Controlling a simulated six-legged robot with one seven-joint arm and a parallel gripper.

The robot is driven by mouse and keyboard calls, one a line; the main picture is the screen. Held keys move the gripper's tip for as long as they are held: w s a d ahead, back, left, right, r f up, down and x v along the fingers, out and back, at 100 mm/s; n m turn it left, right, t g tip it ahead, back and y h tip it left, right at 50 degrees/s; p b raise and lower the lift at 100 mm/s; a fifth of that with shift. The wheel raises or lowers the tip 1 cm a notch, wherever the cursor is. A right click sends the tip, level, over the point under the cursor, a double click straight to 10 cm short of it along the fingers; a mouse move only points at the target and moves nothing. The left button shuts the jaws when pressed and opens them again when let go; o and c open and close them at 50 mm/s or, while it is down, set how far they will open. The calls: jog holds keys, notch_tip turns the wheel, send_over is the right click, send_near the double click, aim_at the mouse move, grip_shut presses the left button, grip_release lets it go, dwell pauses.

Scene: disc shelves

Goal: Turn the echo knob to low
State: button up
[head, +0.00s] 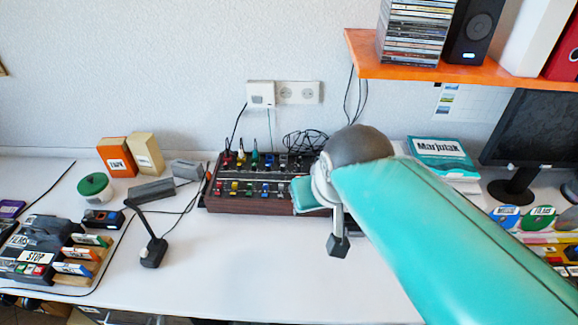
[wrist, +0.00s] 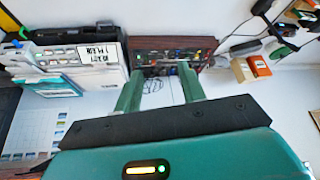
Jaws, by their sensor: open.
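A mixer with a dark panel and wooden sides (head: 262,206) stands against the wall in the head view, with several coloured knobs and sliders on it. Labels are too small to read, so I cannot tell which knob is echo. My arm covers the mixer's right part. The mixer also shows in the wrist view (wrist: 172,46), beyond my fingers. My gripper (wrist: 160,70) is open, its two teal fingers apart with nothing between them. The fingertips overlap the mixer's edge in the picture, and contact is not visible. In the head view the fingers are not clearly seen.
A desk microphone (head: 153,252) and its cable lie left of the mixer. A grey box (head: 152,191) and orange and cream boxes (head: 117,157) stand behind it. An orange shelf (head: 430,73) overhangs at right. The white table (head: 240,270) is clear in front of the mixer.

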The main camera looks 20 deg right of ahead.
jog(key=w+d+r+m, duration=0.1)
jog(key=w+d, duration=0.1)
jog(key=w, duration=1.1)
jog(key=m+g+h, duration=0.1)
jog(key=m+h, duration=0.1)
jog(key=m, duration=0.1)
send_over(299, 157)
jog(key=s+a, duration=0.2)
jog(key=s, duration=0.4)
notch_tip(299, 157, down, 17)
jog(key=x, duration=1.3)
jog(key=shift+w+a+f, duration=0.1)
jog(key=shift+a+f, duration=0.15)
jog(key=shift+f, duration=0.15)
jog(key=shift+n+y, duration=0.3)
grip_shut()
